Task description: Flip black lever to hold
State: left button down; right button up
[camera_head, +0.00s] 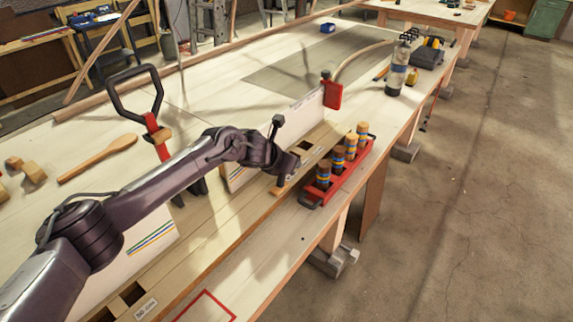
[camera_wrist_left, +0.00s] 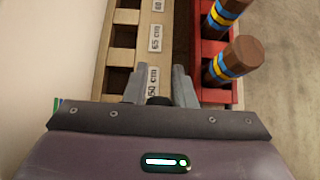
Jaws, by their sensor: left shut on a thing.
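A black looped handle (camera_head: 157,96) rises from a red clamp (camera_head: 157,136) at the board on the left; it may be the black lever, but I cannot tell for certain. My left gripper (camera_head: 287,181) is low over the slotted wooden rail, beside the red peg rack. In the left wrist view its two fingers (camera_wrist_left: 159,88) are slightly apart, with a small dark rounded thing (camera_wrist_left: 157,100) between them. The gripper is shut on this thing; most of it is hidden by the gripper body. My right gripper is in neither view.
The slotted rail (camera_wrist_left: 152,17) carries centimetre labels. The red rack (camera_head: 333,183) holds several banded wooden pegs close to my left gripper. A second red clamp (camera_head: 332,95) grips the board's far end. A wooden spoon-shaped tool (camera_head: 98,158) lies left. The far tabletop is mostly clear.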

pick_arm(q)
jog(key=shift+w+d+f+g+y+b, duration=0.25)
jog(key=shift+w+f+g+y+b, duration=0.2)
jog(key=shift+g, duration=0.25)
jog(key=shift+r, duration=0.1)
jog(key=c, duration=1.2)
grip_release()
jog(key=shift+s, duration=0.1)
jog(key=b+v, duration=0.2)
jog(key=v, duration=0.5)
jog(key=shift+a+r, duration=0.15)
jog(key=shift+r, duration=0.05)
jog(key=shift+s+r, duration=0.1)
jog(key=shift+s, duration=0.05)
